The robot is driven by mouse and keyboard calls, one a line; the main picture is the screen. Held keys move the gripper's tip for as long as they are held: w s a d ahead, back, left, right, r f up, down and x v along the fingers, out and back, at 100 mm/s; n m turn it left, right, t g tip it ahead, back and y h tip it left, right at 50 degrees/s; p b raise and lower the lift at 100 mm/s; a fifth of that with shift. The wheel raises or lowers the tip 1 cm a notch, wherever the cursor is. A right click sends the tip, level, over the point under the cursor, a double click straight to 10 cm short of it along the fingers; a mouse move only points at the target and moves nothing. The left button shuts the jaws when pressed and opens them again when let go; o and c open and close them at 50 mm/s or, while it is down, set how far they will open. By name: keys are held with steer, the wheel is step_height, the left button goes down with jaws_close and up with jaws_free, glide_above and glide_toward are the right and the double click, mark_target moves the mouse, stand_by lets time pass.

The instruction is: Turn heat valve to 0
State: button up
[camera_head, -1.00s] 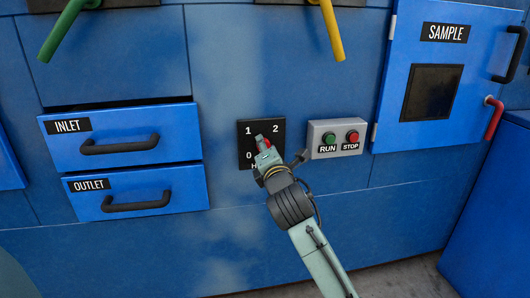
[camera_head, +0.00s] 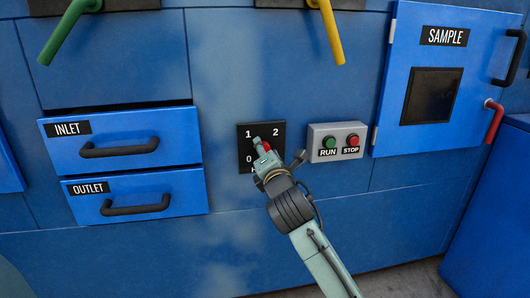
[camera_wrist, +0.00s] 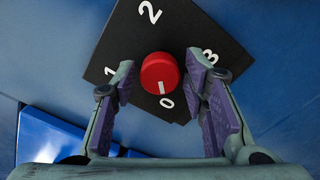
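The heat valve is a red round knob (camera_wrist: 161,73) on a black square plate (camera_wrist: 185,32) marked 0, 1, 2 and 3. In the wrist view the knob's white mark points toward the 0. My gripper (camera_wrist: 160,67) is open, with a purple-padded finger on each side of the knob and a visible gap to each. In the head view my gripper (camera_head: 263,150) is in front of the plate (camera_head: 247,129) and hides the 3 and most of the lower label. A bit of the red knob (camera_head: 266,146) shows beside the fingers.
A grey box (camera_head: 318,130) with RUN and STOP buttons is just right of the plate. INLET (camera_head: 180,128) and OUTLET (camera_head: 185,187) drawers are at left. A SAMPLE door (camera_head: 390,70) is upper right. Green (camera_head: 65,35) and yellow (camera_head: 333,35) levers hang above.

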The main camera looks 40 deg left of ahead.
steer(key=shift+o, duration=0.7)
steer(key=v, duration=1.2)
steer(key=shift+s, duration=0.1)
